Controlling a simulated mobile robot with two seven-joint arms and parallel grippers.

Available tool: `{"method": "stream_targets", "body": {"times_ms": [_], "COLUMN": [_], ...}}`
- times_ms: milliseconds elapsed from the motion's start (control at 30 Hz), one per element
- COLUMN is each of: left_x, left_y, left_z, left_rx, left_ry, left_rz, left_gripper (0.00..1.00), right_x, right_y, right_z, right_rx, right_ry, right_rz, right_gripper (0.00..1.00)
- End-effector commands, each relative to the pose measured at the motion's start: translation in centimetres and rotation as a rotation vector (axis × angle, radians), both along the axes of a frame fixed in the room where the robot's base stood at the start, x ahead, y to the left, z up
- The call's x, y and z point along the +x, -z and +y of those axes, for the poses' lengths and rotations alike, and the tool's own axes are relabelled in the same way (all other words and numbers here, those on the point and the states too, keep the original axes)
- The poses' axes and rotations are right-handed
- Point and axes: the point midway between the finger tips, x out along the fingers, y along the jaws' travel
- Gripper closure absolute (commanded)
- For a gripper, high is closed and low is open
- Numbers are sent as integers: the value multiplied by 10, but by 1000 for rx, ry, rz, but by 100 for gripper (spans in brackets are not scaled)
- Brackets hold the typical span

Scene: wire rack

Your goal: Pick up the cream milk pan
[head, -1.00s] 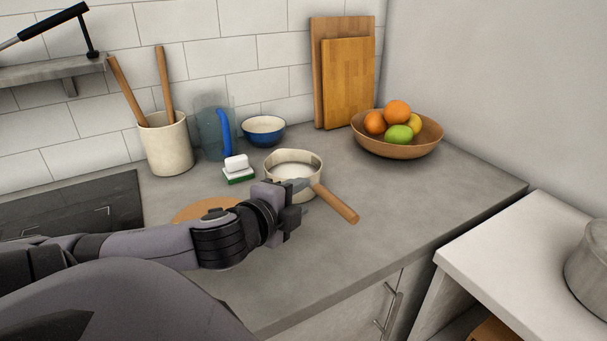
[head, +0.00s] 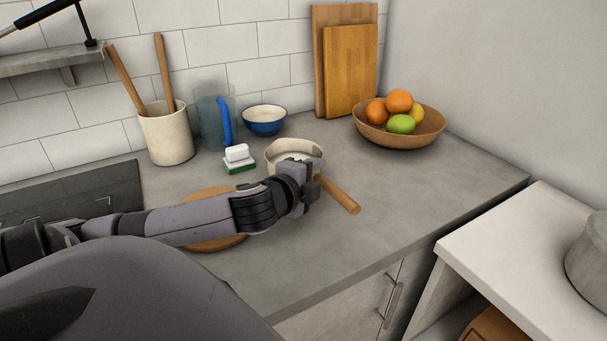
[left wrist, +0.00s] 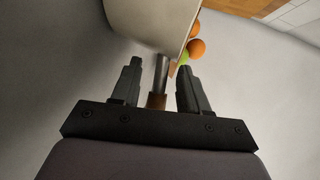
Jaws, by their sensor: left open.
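The cream milk pan (head: 287,149) stands on the grey counter in the head view, its wooden handle (head: 340,196) pointing toward the front right. My left gripper (head: 314,183) is at the near side of the pan, by the root of the handle, and hides part of the pan and handle. In the left wrist view the pan (left wrist: 152,18) is at the top, and its handle (left wrist: 161,72) runs down between the two open fingers of my left gripper (left wrist: 160,80). The fingers stand on either side of the handle, with gaps visible. My right gripper is not in view.
A fruit bowl (head: 398,134) is at right. A round wooden board (head: 215,243) lies under my forearm. The counter right of the handle is clear.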

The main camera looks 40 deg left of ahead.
Motion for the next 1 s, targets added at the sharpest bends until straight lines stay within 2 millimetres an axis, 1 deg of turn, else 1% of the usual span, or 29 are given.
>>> {"method": "stream_targets", "body": {"times_ms": [267, 300, 367, 400, 433, 1000], "left_x": [3, 3, 2, 2, 2, 2], "left_y": [1, 1, 1, 1, 1, 0], "left_z": [0, 0, 0, 0, 0, 0], "left_rx": [0, 0, 0, 0, 0, -1], "left_ry": [1, 1, 1, 1, 1, 1], "left_rz": [0, 0, 0, 0, 0, 0], "left_gripper": [56, 59, 78, 91, 100, 100], "right_x": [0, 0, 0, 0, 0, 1], "right_y": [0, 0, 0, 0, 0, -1], "right_z": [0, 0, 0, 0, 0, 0], "right_rx": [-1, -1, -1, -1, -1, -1], "right_ry": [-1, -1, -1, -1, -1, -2], "right_rz": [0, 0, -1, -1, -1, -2], "right_gripper": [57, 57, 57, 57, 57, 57]}}
